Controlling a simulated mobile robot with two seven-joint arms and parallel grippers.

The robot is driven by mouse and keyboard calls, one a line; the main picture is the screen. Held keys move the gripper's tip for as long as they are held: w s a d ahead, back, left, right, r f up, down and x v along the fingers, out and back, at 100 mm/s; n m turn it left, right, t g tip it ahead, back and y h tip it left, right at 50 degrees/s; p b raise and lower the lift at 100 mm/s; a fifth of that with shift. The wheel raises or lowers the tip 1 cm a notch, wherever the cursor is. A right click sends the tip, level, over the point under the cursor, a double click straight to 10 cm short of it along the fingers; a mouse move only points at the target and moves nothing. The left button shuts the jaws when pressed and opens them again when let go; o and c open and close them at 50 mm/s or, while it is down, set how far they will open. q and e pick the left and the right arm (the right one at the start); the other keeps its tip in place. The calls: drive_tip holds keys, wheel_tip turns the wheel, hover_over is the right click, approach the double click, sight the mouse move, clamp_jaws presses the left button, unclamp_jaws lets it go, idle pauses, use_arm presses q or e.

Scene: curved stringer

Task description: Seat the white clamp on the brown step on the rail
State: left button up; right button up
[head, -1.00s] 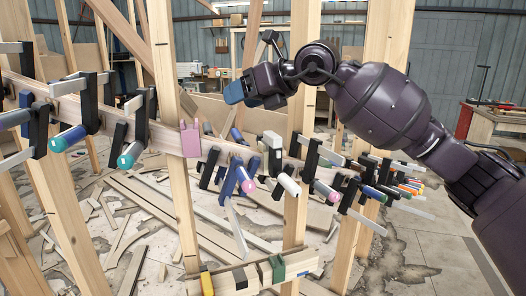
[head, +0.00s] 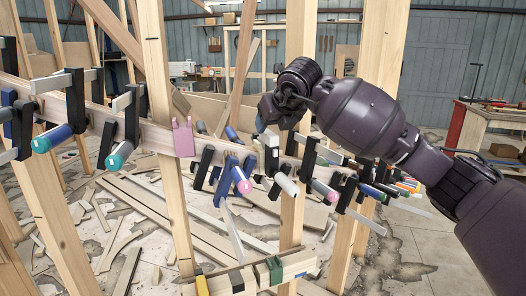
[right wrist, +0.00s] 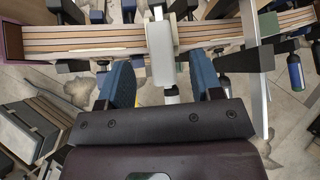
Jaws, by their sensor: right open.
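The white clamp (head: 286,184) hangs on the long curved wooden rail (head: 158,137), its pale handle pointing down to the right. In the right wrist view a white part, probably of this clamp (right wrist: 161,58), lies across the layered rail between my finger lines. My right gripper (head: 265,113) is just above the clamp in the head view. Its blue fingers (right wrist: 163,80) are spread apart in the wrist view, with nothing held. I cannot clearly pick out a brown step on the rail. My left gripper is not in view.
Several clamps with blue, teal, pink and green handles crowd the rail on both sides. A pink piece (head: 183,137) sits on the rail to the left. Upright wooden posts (head: 168,150) stand close by. A lower beam carries a green block (head: 274,270). Loose boards litter the floor.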

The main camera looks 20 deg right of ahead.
sight(267, 130)
drive_tip(key=x, duration=0.2)
drive_tip(key=b+x, duration=0.1)
drive_tip(key=x, duration=0.2)
drive_tip(key=shift+w+r, duration=0.1)
drive_tip(key=shift+w, duration=0.25)
drive_tip(key=shift+r, duration=0.1)
clamp_jaws()
